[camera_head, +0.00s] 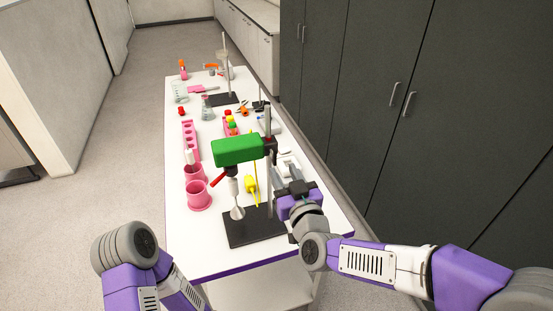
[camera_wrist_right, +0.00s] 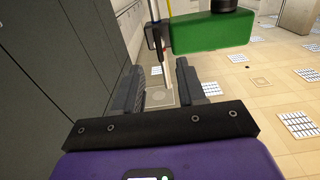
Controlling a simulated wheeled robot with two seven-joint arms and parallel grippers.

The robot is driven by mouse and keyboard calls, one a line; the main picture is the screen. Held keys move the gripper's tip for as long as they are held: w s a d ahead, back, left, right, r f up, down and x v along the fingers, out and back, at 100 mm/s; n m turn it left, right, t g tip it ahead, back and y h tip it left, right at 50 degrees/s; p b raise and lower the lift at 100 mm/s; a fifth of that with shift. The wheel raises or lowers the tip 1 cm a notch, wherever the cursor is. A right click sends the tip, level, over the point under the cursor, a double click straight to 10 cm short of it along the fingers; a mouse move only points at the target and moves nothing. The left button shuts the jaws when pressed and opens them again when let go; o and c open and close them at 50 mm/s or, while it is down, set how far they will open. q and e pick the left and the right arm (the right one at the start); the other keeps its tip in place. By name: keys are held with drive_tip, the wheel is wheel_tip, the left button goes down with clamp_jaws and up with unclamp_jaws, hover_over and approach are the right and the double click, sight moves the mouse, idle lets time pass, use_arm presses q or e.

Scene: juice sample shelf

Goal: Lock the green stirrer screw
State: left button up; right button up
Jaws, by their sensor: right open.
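The green stirrer (camera_head: 238,150) is mounted high on a metal stand over a black base plate (camera_head: 250,228). It also shows in the right wrist view (camera_wrist_right: 210,33). Its dark clamp (camera_head: 271,146) is beside the motor body, and also shows in the wrist view (camera_wrist_right: 153,36). I cannot clearly make out the screw itself. My right gripper (camera_head: 287,168) is open and empty, just right of the stand and close to the clamp. In the wrist view the clamp is beyond the spread fingers (camera_wrist_right: 157,82). My left gripper is out of view; only its arm shows at lower left.
The white table (camera_head: 220,255) carries pink beakers (camera_head: 199,195), a pink rack (camera_head: 190,140), a yellow item (camera_head: 251,188) and a second stand (camera_head: 229,75) farther back. Dark cabinets (camera_head: 420,110) line the right side. Open floor is at left.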

sight(276, 158)
drive_tip(key=x, duration=0.6)
drive_tip(key=shift+w+f+p, duration=0.15)
drive_tip(key=shift+w+p, duration=0.2)
drive_tip(key=shift+c, duration=0.3)
clamp_jaws()
